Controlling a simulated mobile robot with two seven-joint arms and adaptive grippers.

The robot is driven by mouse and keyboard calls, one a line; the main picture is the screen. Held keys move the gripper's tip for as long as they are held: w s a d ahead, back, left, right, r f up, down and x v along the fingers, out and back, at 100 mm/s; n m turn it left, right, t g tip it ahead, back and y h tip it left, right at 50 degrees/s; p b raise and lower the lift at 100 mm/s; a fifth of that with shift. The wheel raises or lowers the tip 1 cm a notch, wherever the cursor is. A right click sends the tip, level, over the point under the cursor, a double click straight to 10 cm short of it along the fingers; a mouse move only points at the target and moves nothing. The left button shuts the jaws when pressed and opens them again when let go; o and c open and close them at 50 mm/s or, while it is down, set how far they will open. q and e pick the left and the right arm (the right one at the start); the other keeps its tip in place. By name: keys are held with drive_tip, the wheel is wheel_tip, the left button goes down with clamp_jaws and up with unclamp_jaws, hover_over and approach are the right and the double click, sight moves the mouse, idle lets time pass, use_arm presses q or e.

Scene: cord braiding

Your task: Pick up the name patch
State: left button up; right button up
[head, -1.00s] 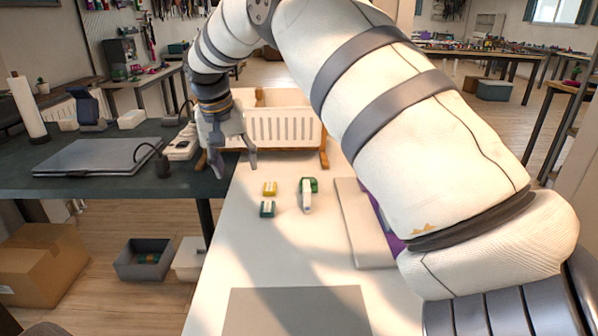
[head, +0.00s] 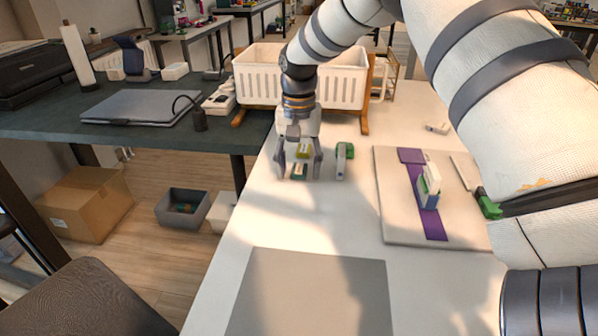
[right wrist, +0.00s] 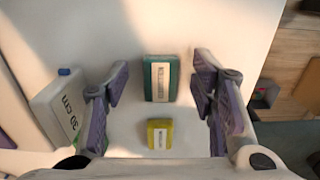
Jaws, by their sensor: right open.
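Two small blocks with white labels lie on the white table; the label print is too small to read, so I cannot tell which is the name patch. The green block (right wrist: 174,62) lies between my right gripper's fingertips in the right wrist view, with gaps on both sides; it also shows in the head view (head: 299,172). The yellow block (right wrist: 160,136) lies closer to the palm; it also shows in the head view (head: 304,152). My right gripper (head: 299,177) is open, pointing down over them, holding nothing. My left gripper is out of view.
A white and green item marked "30 cm" (right wrist: 57,108) stands just left of the fingers in the wrist view. A pale board (head: 400,226) with a purple strip (head: 433,226) lies to the right. A white crate (head: 342,84) stands behind. The grey mat (head: 310,290) is clear.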

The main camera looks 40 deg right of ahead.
drive_tip(key=c, duration=0.8)
drive_tip(key=shift+c, duration=0.2)
